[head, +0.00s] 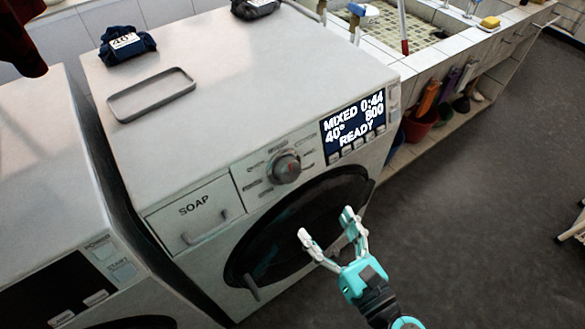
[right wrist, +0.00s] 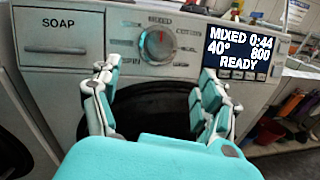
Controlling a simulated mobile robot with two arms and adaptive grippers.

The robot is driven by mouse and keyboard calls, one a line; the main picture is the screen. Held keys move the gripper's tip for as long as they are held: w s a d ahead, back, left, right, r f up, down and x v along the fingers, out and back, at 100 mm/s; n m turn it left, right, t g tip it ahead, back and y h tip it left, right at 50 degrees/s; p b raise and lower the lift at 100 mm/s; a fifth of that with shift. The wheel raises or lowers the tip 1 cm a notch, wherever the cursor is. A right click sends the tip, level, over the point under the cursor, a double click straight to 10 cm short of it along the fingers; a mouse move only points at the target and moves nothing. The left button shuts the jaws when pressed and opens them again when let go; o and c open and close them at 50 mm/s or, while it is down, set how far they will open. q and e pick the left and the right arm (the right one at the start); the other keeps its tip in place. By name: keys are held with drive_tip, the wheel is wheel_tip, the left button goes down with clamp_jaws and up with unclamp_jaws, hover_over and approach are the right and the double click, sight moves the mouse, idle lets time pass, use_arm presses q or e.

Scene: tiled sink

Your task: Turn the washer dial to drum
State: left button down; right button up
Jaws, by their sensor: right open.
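The washer dial (head: 286,167) is a round grey knob on the front panel of the white washer (head: 250,85), between the soap drawer and the display. The display (head: 353,124) reads MIXED 0:44, 40°, 800, READY. My right gripper (head: 326,224) is open and empty in front of the round door, below and to the right of the dial. In the right wrist view its fingers stand apart below the dial, not touching it. My left gripper is not in view.
The soap drawer (head: 195,215) is shut, left of the dial. A grey tray (head: 152,94) and a dark blue folded cloth (head: 127,46) lie on top. A second machine (head: 55,190) stands at left. A tiled sink (head: 440,60) is at back right.

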drive_tip(key=p, duration=0.3)
approach(291, 174)
drive_tip(key=w, duration=0.1)
drive_tip(key=p+x, duration=0.1)
drive_tip(key=x, duration=0.6)
drive_tip(key=shift+w+a+p, duration=0.2)
drive_tip(key=shift+a+p, duration=0.15)
drive_tip(key=shift+a, duration=0.05)
drive_tip(key=shift+w+a, duration=0.2)
drive_tip(key=shift+w, duration=0.2)
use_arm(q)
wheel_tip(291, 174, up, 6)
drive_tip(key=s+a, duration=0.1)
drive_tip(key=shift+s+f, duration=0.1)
use_arm(e)
drive_tip(key=c, duration=1.2)
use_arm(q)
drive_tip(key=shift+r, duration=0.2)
